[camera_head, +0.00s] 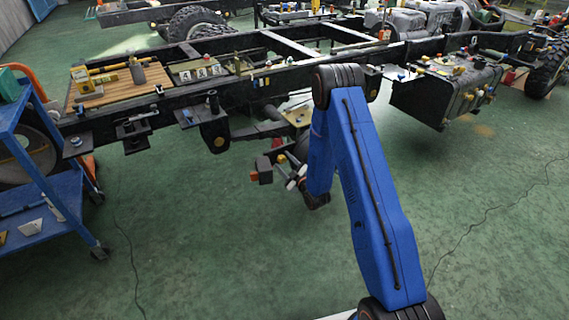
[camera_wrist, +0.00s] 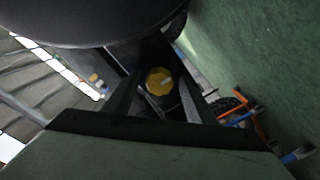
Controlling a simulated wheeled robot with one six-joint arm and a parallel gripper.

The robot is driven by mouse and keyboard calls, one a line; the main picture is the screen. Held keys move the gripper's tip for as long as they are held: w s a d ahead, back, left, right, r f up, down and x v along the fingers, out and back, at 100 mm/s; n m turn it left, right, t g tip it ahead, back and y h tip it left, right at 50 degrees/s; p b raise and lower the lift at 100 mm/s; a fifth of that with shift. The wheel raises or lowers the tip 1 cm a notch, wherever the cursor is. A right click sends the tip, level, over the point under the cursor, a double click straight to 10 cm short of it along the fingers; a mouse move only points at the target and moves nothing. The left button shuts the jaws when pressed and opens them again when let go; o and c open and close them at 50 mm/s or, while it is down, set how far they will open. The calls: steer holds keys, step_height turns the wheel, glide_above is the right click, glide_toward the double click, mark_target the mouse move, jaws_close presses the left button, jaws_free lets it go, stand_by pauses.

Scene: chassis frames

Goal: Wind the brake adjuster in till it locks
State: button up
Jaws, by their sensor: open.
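A yellow, many-sided knob (camera_wrist: 159,80) shows in the middle of the wrist view, with a pale mark on its face; it looks like the brake adjuster. My gripper (camera_wrist: 160,92) is open, with one dark finger on each side of the knob. I cannot tell whether the fingers touch it. In the head view my gripper (camera_head: 292,173) hangs low below the chassis rail, beyond my blue arm. A small red and dark block (camera_head: 263,170) is just left of it. The adjuster is too small to make out surely there.
The black chassis frame (camera_head: 330,68) runs across the back above my gripper. A dark tank (camera_head: 445,92) hangs from it at right. A blue trolley (camera_head: 50,190) stands at left. The green floor in front is mostly clear, with thin cables lying on it.

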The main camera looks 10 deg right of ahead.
steer(key=shift+c, duration=0.3)
steer(key=c, duration=1)
steer(key=m, duration=1.1)
steer(key=shift+m, duration=0.3)
steer(key=shift+o, duration=0.2)
steer(key=shift+m, duration=1.2)
